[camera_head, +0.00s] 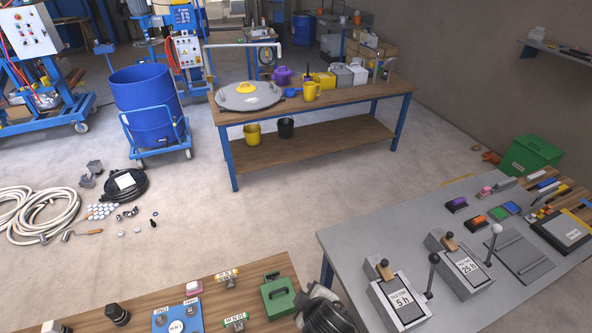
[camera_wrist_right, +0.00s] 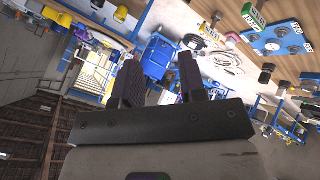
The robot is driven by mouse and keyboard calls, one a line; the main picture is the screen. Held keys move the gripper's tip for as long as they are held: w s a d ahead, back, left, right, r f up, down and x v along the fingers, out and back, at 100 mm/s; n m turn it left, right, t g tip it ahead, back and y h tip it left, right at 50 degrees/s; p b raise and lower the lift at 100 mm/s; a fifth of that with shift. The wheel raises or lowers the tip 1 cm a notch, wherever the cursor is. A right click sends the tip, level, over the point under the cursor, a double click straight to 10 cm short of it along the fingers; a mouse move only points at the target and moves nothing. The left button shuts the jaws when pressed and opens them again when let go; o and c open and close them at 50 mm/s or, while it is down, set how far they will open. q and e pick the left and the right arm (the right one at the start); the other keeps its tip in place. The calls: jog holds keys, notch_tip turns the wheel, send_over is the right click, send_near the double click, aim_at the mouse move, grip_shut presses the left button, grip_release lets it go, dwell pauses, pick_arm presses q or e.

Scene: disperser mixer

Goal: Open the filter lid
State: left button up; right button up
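A round grey lid (camera_head: 249,97) with a yellow piece on top lies on the far wooden bench. It is the clearest lid in view, but I cannot tell whether it is the filter lid. No part is clearly recognisable as the filter. My right gripper (camera_wrist_right: 160,82) shows in the right wrist view with its two dark fingers apart and nothing between them. It is clear of any object, with the room behind it. My left gripper is not in view.
A wooden worktop (camera_head: 145,302) with a green handled box (camera_head: 279,296) is at the front. A dark rounded shape (camera_head: 328,314) beside it is cut off. A grey table (camera_head: 375,235) with levers stands right, a blue barrel (camera_head: 147,103) far left. Hoses (camera_head: 60,212) lie on the floor.

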jog(key=s+d+r+m+t, duration=0.1)
jog(key=s+d+r+m, duration=0.2)
jog(key=d+r+m, duration=0.3)
jog(key=s+d+m, duration=0.2)
jog(key=s+d, duration=0.4)
jog(key=s+d+f+m+g+h, duration=0.1)
jog(key=s+d+f+g, duration=0.2)
jog(key=s+f, duration=0.5)
jog(key=s+d+f+m+g+h, duration=0.15)
jog(key=s+d+f, duration=0.35)
jog(key=s, duration=0.5)
notch_tip(320, 180, up, 13)
jog(key=s+a+g+p, duration=0.1)
jog(key=p, duration=1.2)
jog(key=shift+a+y+p, duration=0.3)
jog(key=shift+y+p, duration=0.05)
jog(key=shift+y, duration=0.1)
jog(key=shift+f, duration=0.1)
